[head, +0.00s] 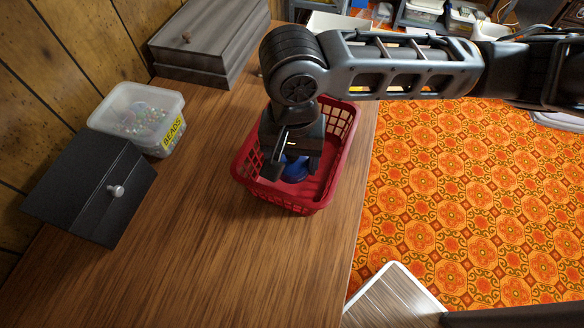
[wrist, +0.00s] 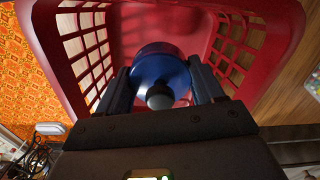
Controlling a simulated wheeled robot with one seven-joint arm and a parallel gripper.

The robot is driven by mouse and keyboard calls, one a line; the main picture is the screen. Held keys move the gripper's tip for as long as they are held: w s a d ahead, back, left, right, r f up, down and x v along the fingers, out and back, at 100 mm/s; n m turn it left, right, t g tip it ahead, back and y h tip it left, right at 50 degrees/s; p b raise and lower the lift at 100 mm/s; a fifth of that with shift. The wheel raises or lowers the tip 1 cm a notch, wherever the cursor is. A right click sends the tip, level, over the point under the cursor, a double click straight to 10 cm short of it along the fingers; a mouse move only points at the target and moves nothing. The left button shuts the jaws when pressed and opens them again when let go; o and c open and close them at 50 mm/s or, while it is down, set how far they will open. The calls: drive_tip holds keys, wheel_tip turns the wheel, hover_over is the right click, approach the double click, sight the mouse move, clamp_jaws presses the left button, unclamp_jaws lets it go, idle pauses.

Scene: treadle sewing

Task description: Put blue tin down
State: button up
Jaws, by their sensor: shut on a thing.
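The blue tin (head: 295,170) is inside the red plastic basket (head: 342,127), which stands on the wooden table. My gripper (head: 291,168) reaches down into the basket and is shut on the tin. It also shows in the wrist view (wrist: 163,90). The basket wall (wrist: 84,45) surrounds the tin and fingers. I cannot tell whether the tin's underside touches the basket floor.
A clear tub of beads (head: 140,115) and a black box with a knob (head: 92,187) stand left of the basket. A grey wooden box (head: 208,40) is behind. The table front (head: 220,265) is bare. The table's right edge drops to an orange patterned floor (head: 460,190).

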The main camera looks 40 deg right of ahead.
sight(293, 172)
drive_tip(key=shift+f, duration=1.95)
drive_tip(key=o, duration=1.2)
drive_tip(key=shift+f, duration=0.1)
wheel_tip(293, 172, up, 12)
drive_tip(key=shift+r+p, duration=0.15)
drive_tip(key=shift+p, duration=0.35)
